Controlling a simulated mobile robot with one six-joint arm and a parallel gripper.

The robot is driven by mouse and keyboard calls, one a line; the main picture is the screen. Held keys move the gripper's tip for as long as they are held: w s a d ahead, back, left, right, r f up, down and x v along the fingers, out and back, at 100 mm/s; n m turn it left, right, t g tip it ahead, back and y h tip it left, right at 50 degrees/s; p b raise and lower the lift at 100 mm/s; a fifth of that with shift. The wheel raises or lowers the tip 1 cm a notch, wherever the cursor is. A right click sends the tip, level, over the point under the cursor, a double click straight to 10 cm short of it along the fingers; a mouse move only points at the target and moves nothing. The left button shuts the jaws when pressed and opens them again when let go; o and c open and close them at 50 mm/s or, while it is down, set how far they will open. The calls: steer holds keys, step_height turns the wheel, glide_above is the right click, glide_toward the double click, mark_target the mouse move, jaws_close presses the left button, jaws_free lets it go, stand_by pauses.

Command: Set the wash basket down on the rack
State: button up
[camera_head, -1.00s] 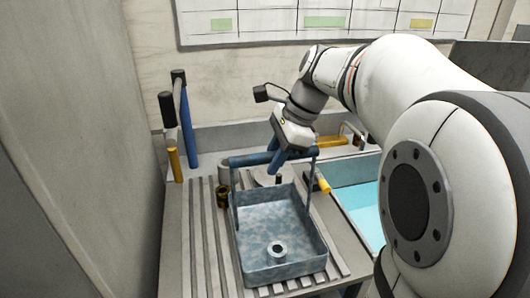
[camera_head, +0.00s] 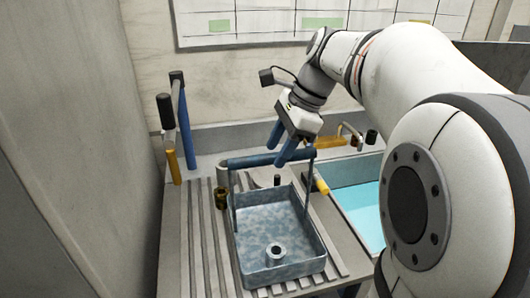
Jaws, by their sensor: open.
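The wash basket (camera_head: 278,232) is a blue-grey open tray with a raised blue handle bar (camera_head: 262,159). It sits upright on the slatted rack (camera_head: 197,240) left of the sink, with a small grey ring-shaped part (camera_head: 276,254) inside it. My gripper (camera_head: 281,149) is open, with its two blue fingers angled down just above and around the handle bar's level. From this view I cannot tell whether a finger still touches the bar.
A sink (camera_head: 357,203) with bright blue water lies to the right. A yellow-handled tool (camera_head: 320,182) lies between basket and sink. A brass-coloured fitting (camera_head: 221,195) stands left of the basket. Blue and black upright posts (camera_head: 184,130) stand at the back left, near the wall.

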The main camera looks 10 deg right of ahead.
steer(key=w+v, duration=0.1)
steer(key=v, duration=0.7)
steer(key=shift+s+r, duration=0.3)
steer(key=shift+s, duration=0.25)
steer(key=shift+d+f, duration=0.1)
